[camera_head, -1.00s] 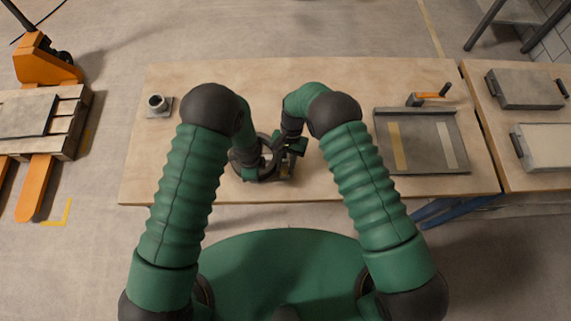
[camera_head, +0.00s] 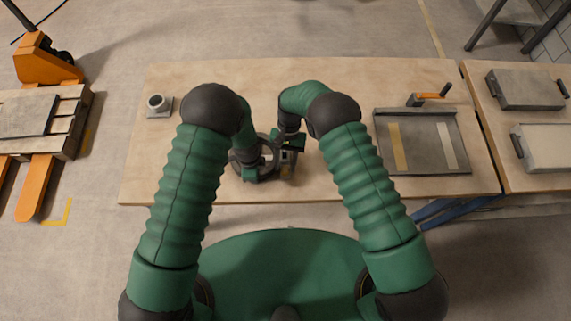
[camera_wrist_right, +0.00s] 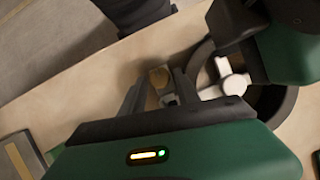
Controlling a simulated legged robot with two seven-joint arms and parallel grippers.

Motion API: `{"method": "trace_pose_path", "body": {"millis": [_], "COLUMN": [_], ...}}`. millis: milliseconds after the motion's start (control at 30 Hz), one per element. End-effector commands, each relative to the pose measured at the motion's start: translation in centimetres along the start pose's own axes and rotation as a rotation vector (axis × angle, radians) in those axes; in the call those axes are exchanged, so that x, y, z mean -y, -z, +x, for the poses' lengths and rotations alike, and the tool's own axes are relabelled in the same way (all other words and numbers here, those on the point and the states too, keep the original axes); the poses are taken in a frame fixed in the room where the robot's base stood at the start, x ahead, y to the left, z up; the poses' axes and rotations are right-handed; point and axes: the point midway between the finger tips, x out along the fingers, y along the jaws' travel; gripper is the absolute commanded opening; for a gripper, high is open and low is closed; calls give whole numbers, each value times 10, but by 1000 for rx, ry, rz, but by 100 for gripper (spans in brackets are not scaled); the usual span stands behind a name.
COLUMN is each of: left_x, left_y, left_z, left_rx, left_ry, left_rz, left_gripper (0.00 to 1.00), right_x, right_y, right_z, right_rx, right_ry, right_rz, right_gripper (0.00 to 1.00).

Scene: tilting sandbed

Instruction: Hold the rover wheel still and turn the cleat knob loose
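The rover wheel (camera_head: 268,166), a dark ring, is on the table and partly covered by my arms in the head view. In the right wrist view the wheel (camera_wrist_right: 288,104) shows its dark rim and a white hub piece. My left gripper (camera_head: 249,172) is at the wheel's left side; its green body also shows over the rim in the right wrist view, but its fingers are hidden. My right gripper (camera_wrist_right: 159,76) is open, its dark fingers apart. A small tan-and-pale piece, seemingly the cleat knob (camera_wrist_right: 160,78), appears between the fingertips, with gaps on both sides.
The wooden table (camera_head: 340,90) is clear behind the wheel. A small grey block with a round socket (camera_head: 159,105) stands at left. A grey tray (camera_head: 424,143) with two strips lies at right, an orange-handled tool (camera_head: 430,96) behind it.

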Motion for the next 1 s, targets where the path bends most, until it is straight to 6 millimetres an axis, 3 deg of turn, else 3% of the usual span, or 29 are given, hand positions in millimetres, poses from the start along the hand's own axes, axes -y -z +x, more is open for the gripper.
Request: {"method": "trace_pose_path", "body": {"millis": [200, 400, 567, 867, 900, 1000], "left_x": [0, 0, 0, 0, 0, 0], "left_y": [0, 0, 0, 0, 0, 0], "left_z": [0, 0, 0, 0, 0, 0], "left_rx": [0, 0, 0, 0, 0, 0], "left_ry": [0, 0, 0, 0, 0, 0], "left_rz": [-1, -1, -1, 0, 0, 0], "left_gripper": [0, 0, 0, 0, 20, 33], "right_x": [0, 0, 0, 0, 0, 0], "right_y": [2, 2, 2, 1, 1, 1], "right_z": [-56, -97, -108, -108, -108, -108], "right_rx": [-5, -3, -2, -1, -1, -1], "right_ry": [3, 1, 1, 0, 0, 0], "right_rz": [0, 0, 0, 0, 0, 0], "right_gripper": [38, 38, 38, 38, 38, 38]}}
